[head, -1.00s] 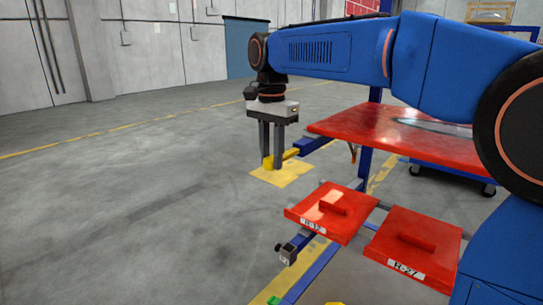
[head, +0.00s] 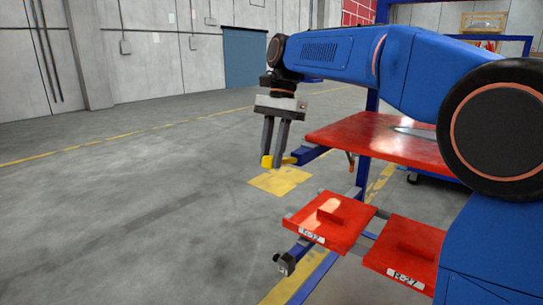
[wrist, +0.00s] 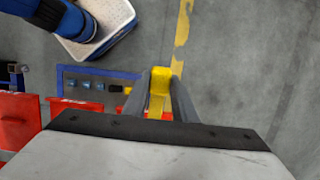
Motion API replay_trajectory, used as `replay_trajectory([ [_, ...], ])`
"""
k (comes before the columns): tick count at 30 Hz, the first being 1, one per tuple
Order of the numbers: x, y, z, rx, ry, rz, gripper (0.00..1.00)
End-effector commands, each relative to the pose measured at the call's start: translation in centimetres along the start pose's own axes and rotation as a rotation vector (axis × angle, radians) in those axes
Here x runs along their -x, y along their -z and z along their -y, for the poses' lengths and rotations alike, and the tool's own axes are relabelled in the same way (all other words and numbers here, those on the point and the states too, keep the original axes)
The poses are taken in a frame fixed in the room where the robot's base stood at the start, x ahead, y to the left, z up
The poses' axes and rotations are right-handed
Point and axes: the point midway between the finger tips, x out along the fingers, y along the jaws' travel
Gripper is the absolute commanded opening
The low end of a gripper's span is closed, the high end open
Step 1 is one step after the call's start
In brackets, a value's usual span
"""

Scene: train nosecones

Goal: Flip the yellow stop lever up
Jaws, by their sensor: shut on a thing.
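The yellow stop lever (head: 288,160) sticks out from the end of a blue bar (head: 311,154), left of the red tabletop. It looks roughly level in the head view. My gripper (head: 272,163) hangs over it with its two grey fingers slanting down and slightly left, shut around the lever's outer end. In the wrist view the lever's yellow block (wrist: 160,82) sits between the two fingertips, and the fingers hide its sides.
The red tabletop (head: 375,137) stands right of my gripper. Below are two red plates, one labelled R-12 (head: 330,222) and one R-27 (head: 405,252). A yellow square (head: 280,181) marks the floor under the lever. The floor to the left is clear.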

Motion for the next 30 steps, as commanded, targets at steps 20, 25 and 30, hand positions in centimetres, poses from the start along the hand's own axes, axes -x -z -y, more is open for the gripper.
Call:
replay_trajectory([
  [20, 2.8, 0.1, 0.1, -0.001, 0.003, -0.002, 0.44],
  [25, 6.1, 0.1, 0.1, -0.001, 0.002, -0.002, 0.44],
  [30, 9.2, 0.1, 0.1, -0.001, 0.002, -0.002, 0.44],
])
